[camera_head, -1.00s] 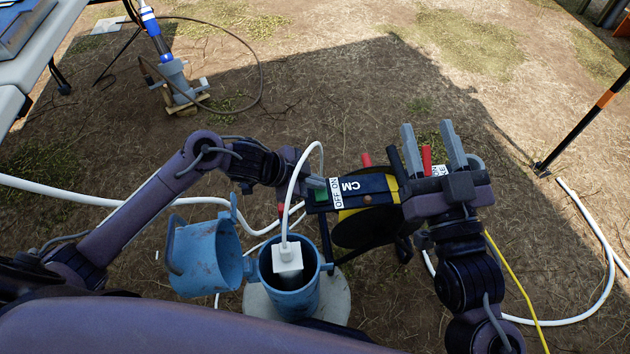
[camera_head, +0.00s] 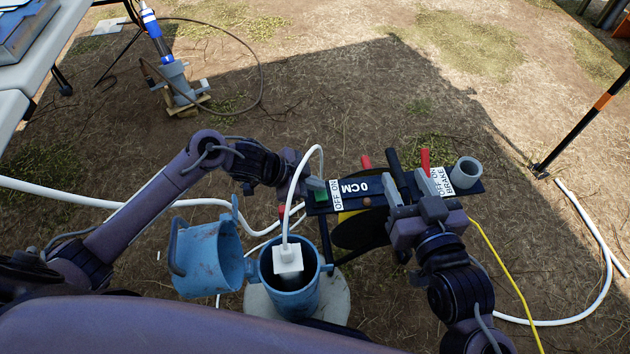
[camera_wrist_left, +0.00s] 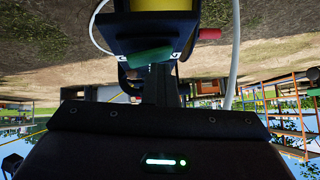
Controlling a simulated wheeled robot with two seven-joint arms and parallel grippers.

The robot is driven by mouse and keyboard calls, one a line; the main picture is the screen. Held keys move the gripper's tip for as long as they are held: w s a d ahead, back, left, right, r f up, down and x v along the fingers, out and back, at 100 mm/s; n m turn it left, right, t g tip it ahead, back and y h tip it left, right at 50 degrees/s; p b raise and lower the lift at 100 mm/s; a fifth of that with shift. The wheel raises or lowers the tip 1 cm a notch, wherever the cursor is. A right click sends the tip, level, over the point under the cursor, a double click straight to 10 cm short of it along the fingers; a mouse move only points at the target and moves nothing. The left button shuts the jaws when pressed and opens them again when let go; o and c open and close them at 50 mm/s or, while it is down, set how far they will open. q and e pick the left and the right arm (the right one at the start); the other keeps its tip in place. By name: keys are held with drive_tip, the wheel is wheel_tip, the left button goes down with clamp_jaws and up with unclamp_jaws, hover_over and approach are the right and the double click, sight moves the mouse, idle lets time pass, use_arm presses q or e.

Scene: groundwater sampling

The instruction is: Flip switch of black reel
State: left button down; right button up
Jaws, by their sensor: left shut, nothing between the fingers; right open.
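The black reel (camera_head: 357,231) has a long black top panel with "0CM" on it and a yellow part below. A green switch (camera_head: 320,197) sits at the panel's left end, beside an "OFF ON" label (camera_head: 337,194). The green switch also shows in the left wrist view (camera_wrist_left: 140,57). My left gripper (camera_head: 313,184) is shut and empty, right by the green switch; I cannot tell whether it touches. My right gripper (camera_head: 408,186) is open and empty over the panel's right part, near a red lever (camera_head: 426,160) and an "OFF ON BRAKE" label (camera_head: 447,182).
A blue cup (camera_head: 290,296) with a white block (camera_head: 287,259) on a white cord stands in front of the reel. An open blue container (camera_head: 207,258) is left of it. A grey ring (camera_head: 466,172) sits at the panel's right end. White hoses cross the ground.

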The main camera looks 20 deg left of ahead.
sight(316, 199)
use_arm(q)
drive_tip(key=shift+s+f, duration=0.1)
drive_tip(key=shift+s, duration=0.15)
drive_tip(key=shift+s+d+p, duration=0.35)
drive_tip(key=shift+s+p, duration=0.3)
drive_tip(key=shift+p, duration=0.05)
drive_tip(key=shift+w+r, duration=0.1)
drive_tip(key=shift+r, duration=0.25)
drive_tip(key=r+p, duration=0.1)
drive_tip(key=p, duration=0.1)
drive_tip(key=r+p, duration=0.3)
drive_tip(key=shift+s+r+p, duration=0.25)
drive_tip(key=shift+s+p, duration=0.15)
drive_tip(key=p+v, duration=0.1)
drive_tip(key=v, duration=0.8)
drive_tip(key=shift+s+f+p, duration=0.25)
drive_tip(key=shift+s+p, duration=0.05)
drive_tip(key=shift+a, duration=0.1)
